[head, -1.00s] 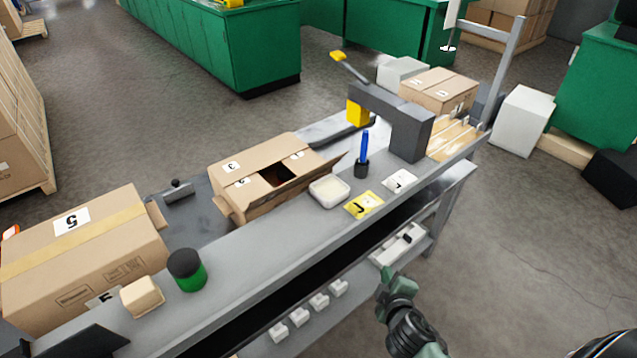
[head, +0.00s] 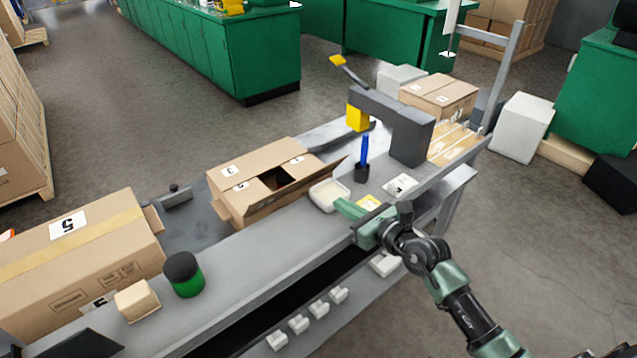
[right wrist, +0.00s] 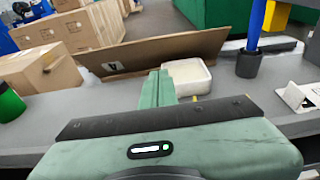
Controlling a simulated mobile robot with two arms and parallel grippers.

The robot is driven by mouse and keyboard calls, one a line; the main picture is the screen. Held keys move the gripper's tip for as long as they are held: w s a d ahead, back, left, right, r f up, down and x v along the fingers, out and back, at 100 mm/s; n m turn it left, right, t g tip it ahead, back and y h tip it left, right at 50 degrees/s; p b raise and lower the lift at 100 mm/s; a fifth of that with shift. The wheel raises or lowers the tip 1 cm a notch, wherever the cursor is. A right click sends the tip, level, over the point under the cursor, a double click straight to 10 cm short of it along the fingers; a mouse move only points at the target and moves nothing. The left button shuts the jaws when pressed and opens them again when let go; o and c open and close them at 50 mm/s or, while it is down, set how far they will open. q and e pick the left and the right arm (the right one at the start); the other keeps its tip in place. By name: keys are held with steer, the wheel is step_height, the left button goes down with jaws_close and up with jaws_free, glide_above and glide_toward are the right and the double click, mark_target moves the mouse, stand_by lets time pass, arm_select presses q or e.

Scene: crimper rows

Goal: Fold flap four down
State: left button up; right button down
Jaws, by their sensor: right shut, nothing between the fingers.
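The open carton (head: 245,205) lies on the bench with several numbered flaps folded over its top, leaving a dark gap. Its right-hand flap (head: 322,178) still stands out, tilted up and outward. In the right wrist view this flap (right wrist: 175,52) is a wide brown panel with a white label that seems to read 4. My right gripper (head: 342,208) is shut and empty, over the bench's front edge, beside the white dish (head: 328,197). In the right wrist view its fingertips (right wrist: 157,80) point at the flap, apparently short of it. My left gripper is not in view.
A blue marker in a dark holder (head: 362,172) and a grey press (head: 410,138) stand right of the carton. A green jar (head: 186,280), tan block (head: 136,300) and taped carton (head: 75,265) stand at left.

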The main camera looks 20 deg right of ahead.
glide_toward(309, 177)
steer(key=f, duration=0.1)
steer(key=w+a+f, duration=0.1)
steer(key=f, duration=0.1)
steer(key=shift+w, duration=0.25)
steer(key=shift+w+a+r, duration=0.2)
steer(key=shift+w+r, duration=0.15)
steer(key=shift+w, duration=0.25)
steer(key=shift+w+a+r, duration=0.2)
steer(key=shift+w+r, duration=0.1)
steer(key=shift+w, duration=0.3)
steer(key=shift+w+a+r, duration=0.2)
steer(key=shift+w+r, duration=0.15)
steer(key=shift+w, duration=0.25)
steer(key=shift+r+p, duration=0.1)
steer(key=shift+p, duration=0.2)
